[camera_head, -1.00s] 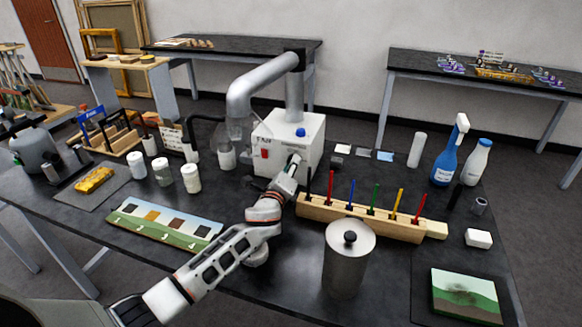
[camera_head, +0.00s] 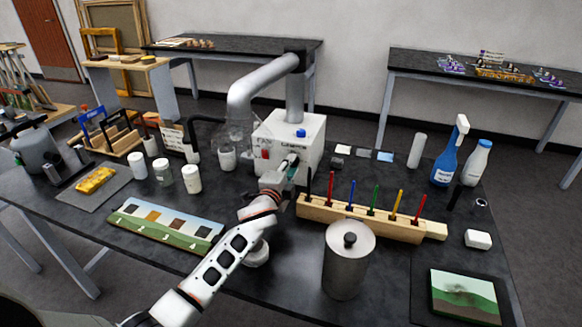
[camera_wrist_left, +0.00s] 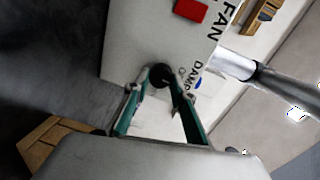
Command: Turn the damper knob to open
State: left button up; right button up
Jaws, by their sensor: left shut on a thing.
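The damper knob (camera_wrist_left: 161,76) is a small black knob on the face of the white extractor box (camera_head: 306,133), beside printing that begins "DAMP". The box stands at the back middle of the table. My left gripper (camera_head: 291,163) is at the front of the box; its green-sided fingers (camera_wrist_left: 161,84) are closed around the knob in the left wrist view. The knob is hidden by the gripper in the head view. My right gripper is not in view.
A wooden rack (camera_head: 370,220) with coloured tools stands right of the gripper, close to my arm. A metal canister (camera_head: 347,265) stands in front of it. White jars (camera_head: 192,179) and a painted panel (camera_head: 165,226) lie to the left. A grey duct (camera_head: 262,78) rises from the box.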

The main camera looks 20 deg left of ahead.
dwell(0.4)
pick_arm(q)
jog(key=o, duration=1.1)
jog(key=s, duration=0.8)
jog(key=s+r, duration=0.1)
jog(key=s, duration=0.3)
jog(key=shift+a, duration=0.25)
jog(key=shift+s, duration=0.1)
